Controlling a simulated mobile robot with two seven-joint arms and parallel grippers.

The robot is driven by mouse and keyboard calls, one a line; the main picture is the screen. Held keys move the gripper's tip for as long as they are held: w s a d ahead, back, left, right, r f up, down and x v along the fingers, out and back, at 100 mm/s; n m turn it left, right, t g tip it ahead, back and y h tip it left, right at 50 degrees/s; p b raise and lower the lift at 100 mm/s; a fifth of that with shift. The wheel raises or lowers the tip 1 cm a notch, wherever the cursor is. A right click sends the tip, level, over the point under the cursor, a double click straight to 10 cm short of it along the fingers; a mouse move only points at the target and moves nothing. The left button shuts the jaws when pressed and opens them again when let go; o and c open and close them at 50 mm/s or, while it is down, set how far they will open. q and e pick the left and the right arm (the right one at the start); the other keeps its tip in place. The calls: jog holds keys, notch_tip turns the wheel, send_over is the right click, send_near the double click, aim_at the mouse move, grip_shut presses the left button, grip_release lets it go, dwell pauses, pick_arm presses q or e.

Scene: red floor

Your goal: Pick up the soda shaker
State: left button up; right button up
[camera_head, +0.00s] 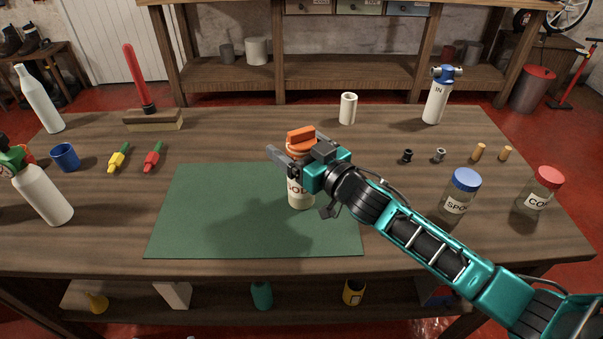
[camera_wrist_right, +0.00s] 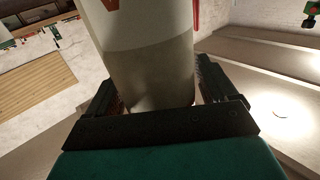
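The soda shaker (camera_head: 300,197) is a pale cylinder with an orange cap and a dark "SOD…" label, upright over the right part of the green mat. My right gripper (camera_head: 290,158) is around its upper part and covers some of it. In the right wrist view the pale body (camera_wrist_right: 155,70) fills the space between the fingers, which press close on both sides, so the gripper looks shut on it. Whether its base touches the mat is unclear. My left gripper is not in view.
The green mat (camera_head: 190,220) lies on the wooden workbench (camera_head: 420,245). A blue-lidded jar (camera_head: 463,190) and a red-lidded jar (camera_head: 540,188) stand right, near my right arm. A white cup (camera_head: 347,108) stands behind; bottles and a blue mug (camera_head: 65,157) stand left.

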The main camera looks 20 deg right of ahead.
jog(key=c, duration=1.4)
jog(key=shift+r, duration=0.15)
